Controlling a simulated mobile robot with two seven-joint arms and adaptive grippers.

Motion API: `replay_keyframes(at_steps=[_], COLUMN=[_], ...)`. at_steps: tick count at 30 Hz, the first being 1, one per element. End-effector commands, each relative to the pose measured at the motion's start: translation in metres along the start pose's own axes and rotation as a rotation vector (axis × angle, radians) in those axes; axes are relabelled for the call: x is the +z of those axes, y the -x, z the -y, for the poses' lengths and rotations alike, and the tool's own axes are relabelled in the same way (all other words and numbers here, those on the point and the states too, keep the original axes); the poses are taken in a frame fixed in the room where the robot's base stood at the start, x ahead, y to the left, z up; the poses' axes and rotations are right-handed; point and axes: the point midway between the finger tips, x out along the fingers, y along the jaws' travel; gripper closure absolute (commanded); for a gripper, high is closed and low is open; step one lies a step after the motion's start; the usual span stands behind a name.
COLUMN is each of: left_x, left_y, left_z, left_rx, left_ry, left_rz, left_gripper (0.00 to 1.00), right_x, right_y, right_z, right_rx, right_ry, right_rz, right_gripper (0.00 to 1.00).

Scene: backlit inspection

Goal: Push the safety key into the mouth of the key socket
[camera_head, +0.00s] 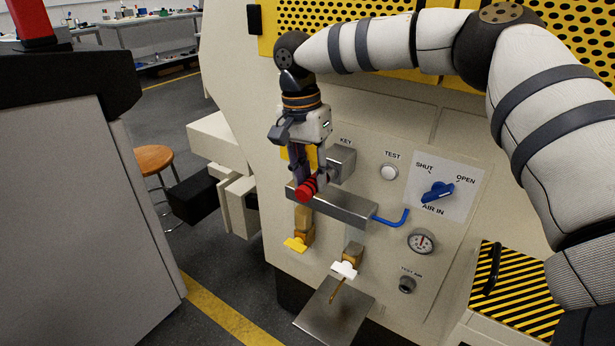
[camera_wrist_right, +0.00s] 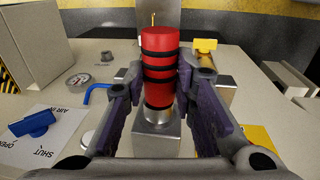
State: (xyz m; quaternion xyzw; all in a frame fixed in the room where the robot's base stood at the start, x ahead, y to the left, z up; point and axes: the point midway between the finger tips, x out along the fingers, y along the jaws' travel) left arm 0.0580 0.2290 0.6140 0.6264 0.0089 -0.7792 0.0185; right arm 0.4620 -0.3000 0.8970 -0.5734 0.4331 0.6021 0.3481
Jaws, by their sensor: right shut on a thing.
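The safety key (camera_head: 306,189) is a red cylinder, and the wrist view shows black bands around the red key (camera_wrist_right: 160,60). My right gripper (camera_head: 313,179) is shut on it, with one finger on each side in the wrist view. The key socket (camera_head: 343,162) is a grey metal block on the panel under the word KEY. In the wrist view the key's bare metal end points at the socket block (camera_wrist_right: 152,146) and seems to meet it. Its mouth is hidden, so I cannot tell whether the end is inside. My left gripper is not in view.
A metal ledge (camera_head: 350,208) juts out just below the key. Right of the socket are a white TEST button (camera_head: 389,173), a blue valve handle (camera_head: 437,191) and a gauge (camera_head: 422,241). Yellow (camera_head: 295,244) and white (camera_head: 344,270) handles sit below the ledge.

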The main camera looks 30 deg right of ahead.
Motion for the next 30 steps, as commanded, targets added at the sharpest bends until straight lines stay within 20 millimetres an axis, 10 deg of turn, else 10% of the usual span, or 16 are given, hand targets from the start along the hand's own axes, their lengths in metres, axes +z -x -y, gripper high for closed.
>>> replay_keyframes(at_steps=[20, 21, 24, 30], left_x=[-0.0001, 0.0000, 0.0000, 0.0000], left_y=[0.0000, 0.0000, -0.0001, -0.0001], left_z=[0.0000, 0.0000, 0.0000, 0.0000], left_rx=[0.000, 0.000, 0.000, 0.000], left_ry=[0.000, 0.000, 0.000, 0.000], left_rz=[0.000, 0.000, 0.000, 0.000], left_gripper=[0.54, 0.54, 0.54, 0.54], right_x=[-0.0017, -0.0017, -0.0017, -0.0016], right_y=[-0.0080, -0.0081, -0.0081, -0.0081], right_z=[-0.0023, -0.0023, -0.0023, -0.0024], right_rx=[0.011, 0.011, 0.011, 0.011], right_ry=[-0.014, -0.014, -0.014, -0.014], right_rz=[0.007, 0.007, 0.007, 0.007], right_gripper=[1.00, 0.73, 0.52, 0.52])
